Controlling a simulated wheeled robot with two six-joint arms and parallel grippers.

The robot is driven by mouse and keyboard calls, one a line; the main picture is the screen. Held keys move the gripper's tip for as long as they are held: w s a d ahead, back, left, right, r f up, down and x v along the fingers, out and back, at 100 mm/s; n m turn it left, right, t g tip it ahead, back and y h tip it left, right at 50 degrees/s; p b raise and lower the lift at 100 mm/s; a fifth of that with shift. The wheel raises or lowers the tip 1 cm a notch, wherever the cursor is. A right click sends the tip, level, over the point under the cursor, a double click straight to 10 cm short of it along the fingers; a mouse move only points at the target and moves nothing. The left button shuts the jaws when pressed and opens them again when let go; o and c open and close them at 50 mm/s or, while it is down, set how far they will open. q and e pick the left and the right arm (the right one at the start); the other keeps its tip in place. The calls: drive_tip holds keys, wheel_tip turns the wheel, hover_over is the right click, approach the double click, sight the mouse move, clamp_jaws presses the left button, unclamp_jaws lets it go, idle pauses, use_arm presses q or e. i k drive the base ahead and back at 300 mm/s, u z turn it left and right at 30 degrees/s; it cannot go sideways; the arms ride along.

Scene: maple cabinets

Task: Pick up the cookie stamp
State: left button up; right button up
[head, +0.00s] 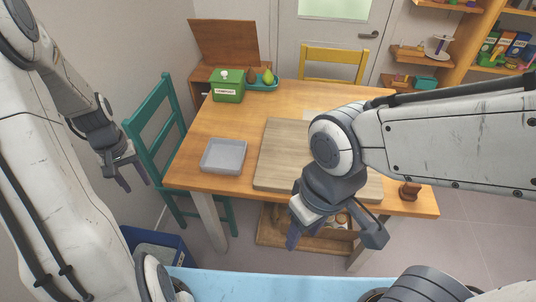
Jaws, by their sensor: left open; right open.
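A small brown wooden piece with a knob-like top, which looks like the cookie stamp (409,192), stands near the front right corner of the wooden table (205,128). My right gripper (334,238) is open and empty, in front of the table's front edge, to the left of the stamp and apart from it. My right arm passes over the table behind the stamp and hides part of the tabletop. My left gripper (136,184) is open and empty at the left, beside the green chair and away from the table.
A large wooden board (280,155) covers the middle of the table, with a grey tray (224,156) to its left. A green box (228,86) and a teal tray with fruit (264,85) stand at the back left. A green chair (153,122) and yellow chair (333,62) flank the table.

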sight(409, 192)
drive_tip(key=u, duration=0.25)
drive_tip(key=k, duration=1.4)
drive_tip(key=z, duration=1.45)
drive_tip(key=i, duration=1.65)
